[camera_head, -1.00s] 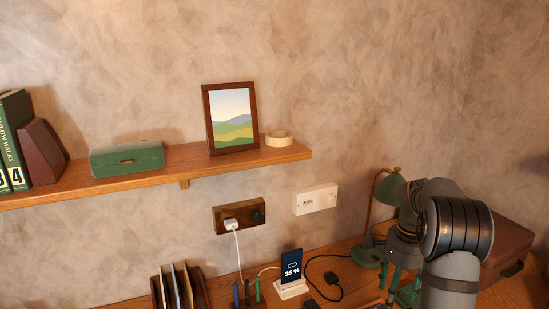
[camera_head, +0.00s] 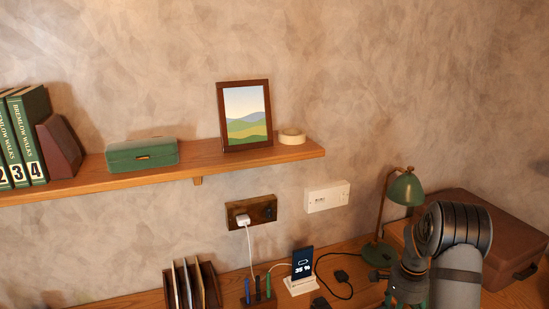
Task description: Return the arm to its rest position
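My arm (camera_head: 455,240) rises at the lower right of the head view, its dark ribbed joint uppermost and its grey link running down out of the frame. My gripper (camera_head: 408,297) is partly in view below the joint, low over the desk, with green finger parts cut off by the bottom edge. Whether its fingers are open or shut cannot be made out, and I see nothing clearly held.
A green desk lamp (camera_head: 404,188) and a brown case (camera_head: 500,232) stand close behind my arm. A phone on a stand (camera_head: 302,263), a pen holder (camera_head: 260,301) and a letter rack (camera_head: 207,285) are further left. The wooden shelf (camera_head: 230,158) hangs above; the wall beyond its right end is bare.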

